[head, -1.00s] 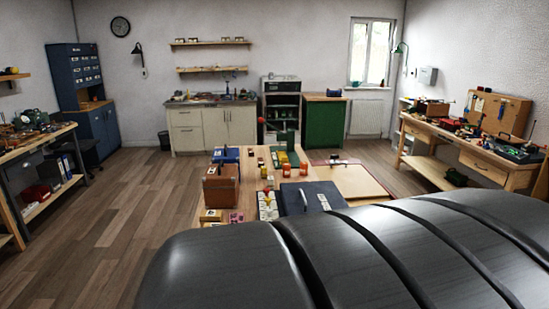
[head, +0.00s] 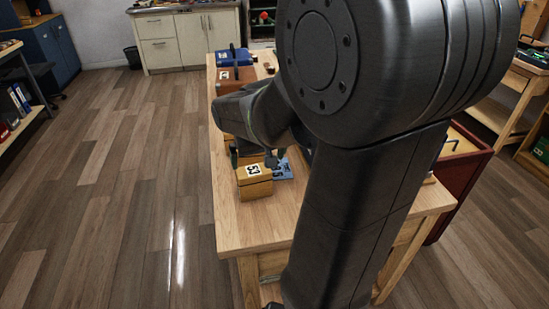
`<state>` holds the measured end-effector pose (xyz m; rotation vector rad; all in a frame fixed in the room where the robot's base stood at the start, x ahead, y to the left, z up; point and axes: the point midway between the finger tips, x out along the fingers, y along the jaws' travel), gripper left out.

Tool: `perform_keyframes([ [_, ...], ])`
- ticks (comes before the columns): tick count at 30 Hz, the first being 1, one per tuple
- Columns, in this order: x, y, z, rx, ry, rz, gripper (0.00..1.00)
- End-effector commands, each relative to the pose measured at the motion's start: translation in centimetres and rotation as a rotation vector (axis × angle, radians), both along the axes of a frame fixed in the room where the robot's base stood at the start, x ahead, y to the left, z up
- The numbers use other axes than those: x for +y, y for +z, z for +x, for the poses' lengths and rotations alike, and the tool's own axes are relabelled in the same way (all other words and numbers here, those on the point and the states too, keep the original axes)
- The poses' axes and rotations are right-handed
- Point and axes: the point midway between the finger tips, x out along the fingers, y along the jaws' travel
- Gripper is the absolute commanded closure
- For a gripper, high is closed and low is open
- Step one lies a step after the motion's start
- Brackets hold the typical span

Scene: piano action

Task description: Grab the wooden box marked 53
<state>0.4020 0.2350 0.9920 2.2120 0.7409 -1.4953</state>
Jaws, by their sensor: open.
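The wooden box marked 53 (head: 256,190) sits on the near left part of the light wooden table (head: 245,232). It is yellowish, with a white label reading 53 on its top. My gripper (head: 253,158) is over the far part of the box, with dark fingers apart on its left and right sides. It is open. My arm hides most of the gripper and much of the table. Whether the fingers touch the box cannot be told.
A blue item (head: 284,169) lies just right of the box. A brown box (head: 235,78) and a blue box (head: 233,57) stand farther back on the table. The table's left edge is close to the box. The floor to the left is clear.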

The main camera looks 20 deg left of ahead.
Motion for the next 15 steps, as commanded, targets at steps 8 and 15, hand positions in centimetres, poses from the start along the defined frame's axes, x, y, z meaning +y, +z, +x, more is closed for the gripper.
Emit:
perform_keyframes([
  [8, 1.7, -2.6, 0.9, 0.000, -0.005, 0.011, 0.00],
  [15, 2.6, -6.5, 2.2, -0.001, -0.005, 0.012, 0.00],
])
